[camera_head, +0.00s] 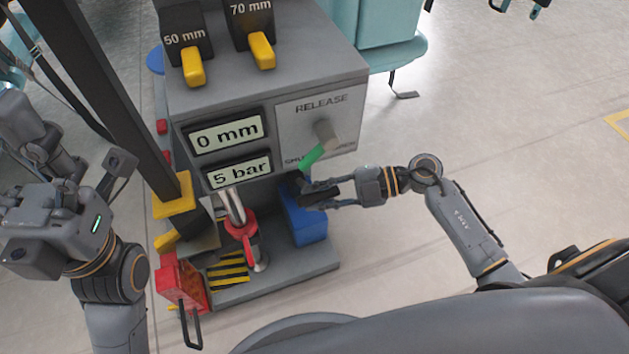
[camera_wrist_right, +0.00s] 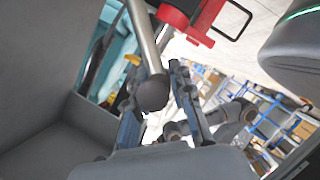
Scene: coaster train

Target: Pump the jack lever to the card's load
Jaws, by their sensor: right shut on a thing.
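The grey jack unit (camera_head: 215,101) stands ahead in the head view. Its upper display (camera_head: 226,133) reads 0 mm and its lower display (camera_head: 239,172) reads 5 bar. The release lever (camera_head: 312,156) has a green handle slanting down-left towards the SHUT lettering. My right gripper (camera_head: 318,194) is in front of the unit's lower right side. The right wrist view shows a metal rod, the jack lever (camera_wrist_right: 142,32), with its black knob (camera_wrist_right: 152,92) between the fingers. My left gripper (camera_head: 60,225) is at the left, its fingers unclear. I cannot make out a load card.
Two yellow switches, under 50 mm (camera_head: 193,67) and 70 mm (camera_head: 262,50) labels, sit on top of the unit. A blue block (camera_head: 303,222) and a red box (camera_head: 181,280) are low down. Teal seats (camera_head: 385,35) stand behind. Open floor lies to the right.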

